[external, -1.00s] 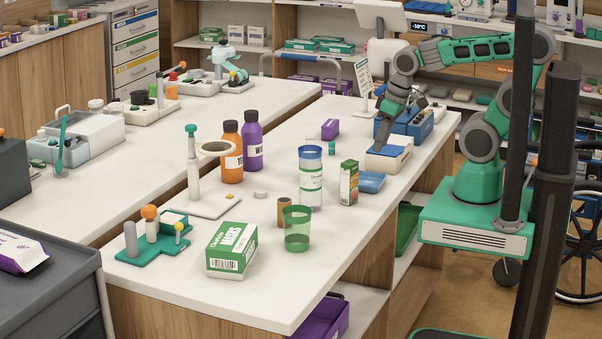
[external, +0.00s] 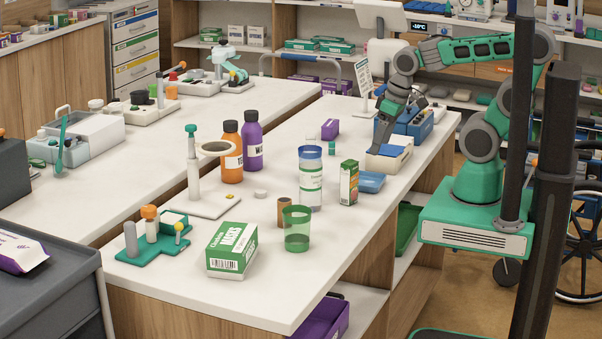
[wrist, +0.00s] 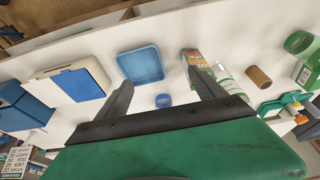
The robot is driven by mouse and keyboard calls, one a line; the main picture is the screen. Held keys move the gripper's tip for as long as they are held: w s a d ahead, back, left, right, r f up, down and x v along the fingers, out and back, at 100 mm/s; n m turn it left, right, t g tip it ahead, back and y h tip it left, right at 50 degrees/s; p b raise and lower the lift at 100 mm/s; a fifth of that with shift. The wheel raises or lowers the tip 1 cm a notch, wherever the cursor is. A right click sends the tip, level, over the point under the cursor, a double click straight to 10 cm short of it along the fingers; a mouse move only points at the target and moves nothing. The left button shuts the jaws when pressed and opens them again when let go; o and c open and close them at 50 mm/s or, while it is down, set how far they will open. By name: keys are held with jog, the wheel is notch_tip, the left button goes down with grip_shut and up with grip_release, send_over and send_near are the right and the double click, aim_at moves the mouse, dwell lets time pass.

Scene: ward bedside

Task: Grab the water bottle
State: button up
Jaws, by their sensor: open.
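I cannot tell for certain which thing is the water bottle. A white cylinder with a blue top and green label (external: 311,180) stands upright on the counter; it also shows in the wrist view (wrist: 226,82), partly behind a finger. An orange bottle (external: 232,158) and a purple bottle (external: 252,147), both with dark caps, stand upright further left. My gripper (external: 382,140) is at the counter's far right, by a white-and-blue box (external: 390,155), apart from the cylinder and bottles. In the wrist view its fingers (wrist: 163,88) are spread, with nothing held between them.
A blue tray (external: 371,182) and a green-and-white carton (external: 348,182) stand close to the cylinder. A brown roll (external: 284,212), a green cup (external: 297,228) and a masks box (external: 232,250) are nearer the front. The front right counter is clear.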

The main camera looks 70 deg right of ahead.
jog(key=n+t+y+b, duration=0.7)
jog(key=n+y+b, duration=0.1)
jog(key=y, duration=0.1)
send_near(301, 170)
notch_tip(301, 170, down, 2)
jog(key=w+a, duration=0.1)
jog(key=w, duration=0.1)
jog(key=x, duration=0.5)
jog(key=p+x, duration=0.1)
jog(key=x, duration=0.1)
jog(key=shift+w+r, duration=0.2)
jog(key=shift+w, duration=0.05)
jog(key=shift+h, duration=0.3)
jog(key=shift+c, duration=0.6)
grip_shut()
